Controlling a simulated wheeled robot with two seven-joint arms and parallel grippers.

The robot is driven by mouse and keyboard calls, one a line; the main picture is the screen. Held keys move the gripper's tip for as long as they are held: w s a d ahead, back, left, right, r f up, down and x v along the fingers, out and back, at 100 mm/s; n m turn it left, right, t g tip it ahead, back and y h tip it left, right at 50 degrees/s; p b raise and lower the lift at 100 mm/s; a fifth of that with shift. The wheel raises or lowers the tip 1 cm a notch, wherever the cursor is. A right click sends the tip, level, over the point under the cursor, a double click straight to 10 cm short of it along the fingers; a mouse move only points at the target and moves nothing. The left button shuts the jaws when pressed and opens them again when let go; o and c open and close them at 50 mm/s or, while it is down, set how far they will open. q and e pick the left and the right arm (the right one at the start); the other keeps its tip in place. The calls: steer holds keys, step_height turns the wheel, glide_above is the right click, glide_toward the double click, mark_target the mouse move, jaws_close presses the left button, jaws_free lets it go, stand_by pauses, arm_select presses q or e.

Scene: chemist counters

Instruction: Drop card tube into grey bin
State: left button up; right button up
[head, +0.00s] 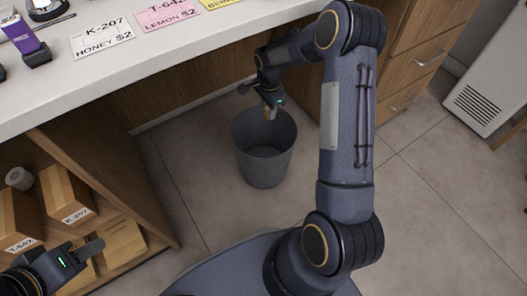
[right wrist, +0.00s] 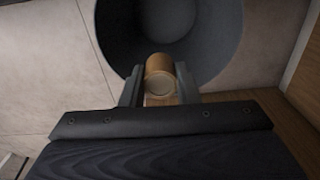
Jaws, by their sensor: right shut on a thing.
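The grey bin (head: 265,165) stands on the floor under the counter, in the middle of the head view. Its dark inside also shows in the right wrist view (right wrist: 215,62). My right gripper (head: 268,103) is over the bin's far rim. It is shut on the brown card tube (right wrist: 158,76), which sits between the two fingers in the right wrist view with its round pale end toward the camera. In the head view the tube (head: 270,115) is small and partly hidden by the gripper. My left gripper (head: 86,250) is at the lower left, by the shelf, its fingers not clear.
The white counter (head: 150,62) runs across the top left with price cards and a purple box (head: 20,34). Drawers and a white unit (head: 490,85) are right. Floor around the bin is clear.

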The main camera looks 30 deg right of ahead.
step_height(320, 180, down, 5)
steer(key=b, duration=0.3)
steer(key=o, duration=1)
step_height(320, 180, up, 8)
steer(key=p, duration=0.3)
steer(key=shift+f, duration=0.1)
